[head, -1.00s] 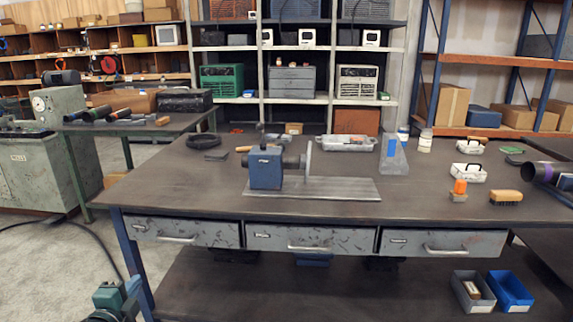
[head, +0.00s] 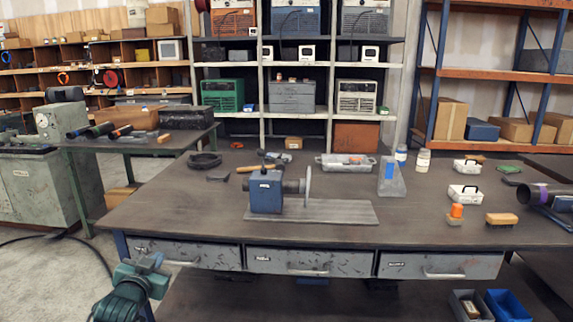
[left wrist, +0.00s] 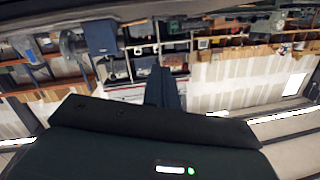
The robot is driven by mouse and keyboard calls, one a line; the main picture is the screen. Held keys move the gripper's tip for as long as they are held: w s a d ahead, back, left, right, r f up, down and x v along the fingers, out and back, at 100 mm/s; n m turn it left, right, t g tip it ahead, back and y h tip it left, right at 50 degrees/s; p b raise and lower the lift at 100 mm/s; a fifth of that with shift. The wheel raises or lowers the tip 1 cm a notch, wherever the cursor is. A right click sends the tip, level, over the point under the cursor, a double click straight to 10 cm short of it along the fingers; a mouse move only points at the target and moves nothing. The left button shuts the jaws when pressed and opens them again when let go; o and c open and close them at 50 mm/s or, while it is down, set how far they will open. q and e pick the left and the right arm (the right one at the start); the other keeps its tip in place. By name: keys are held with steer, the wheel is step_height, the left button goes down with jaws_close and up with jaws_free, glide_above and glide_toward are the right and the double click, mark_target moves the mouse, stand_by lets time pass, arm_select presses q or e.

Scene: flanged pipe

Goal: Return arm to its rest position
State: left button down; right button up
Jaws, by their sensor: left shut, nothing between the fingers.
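My left arm rises from the bottom left of the head view, in front of the bench's left leg. Its gripper (head: 152,262) is small there, below the bench top and away from everything on it. In the left wrist view the fingers (left wrist: 163,88) are together with nothing between them. The flanged pipe (head: 296,186) sticks out of a blue block (head: 265,192), with its round flange (head: 308,186) upright over a grey base plate (head: 340,211). My right gripper is not in view.
The workbench (head: 180,212) has drawers along its front. A blue bin (head: 507,304) is below right. Bare floor (head: 60,270) shows left of the bench.

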arm_select(q)
steer(key=s+d+f+g+h, duration=0.1)
steer(key=s+d+f, duration=0.4)
steer(key=s, duration=0.6)
steer(key=s+d+f+g+h, duration=0.1)
steer(key=s+d+f, duration=0.5)
steer(key=s, duration=0.6)
steer(key=s+d+f+g+h, duration=0.2)
steer(key=s+d+f, duration=0.4)
steer(key=s, duration=0.6)
steer(key=shift+f+g, duration=0.65)
steer(key=shift+g, duration=0.15)
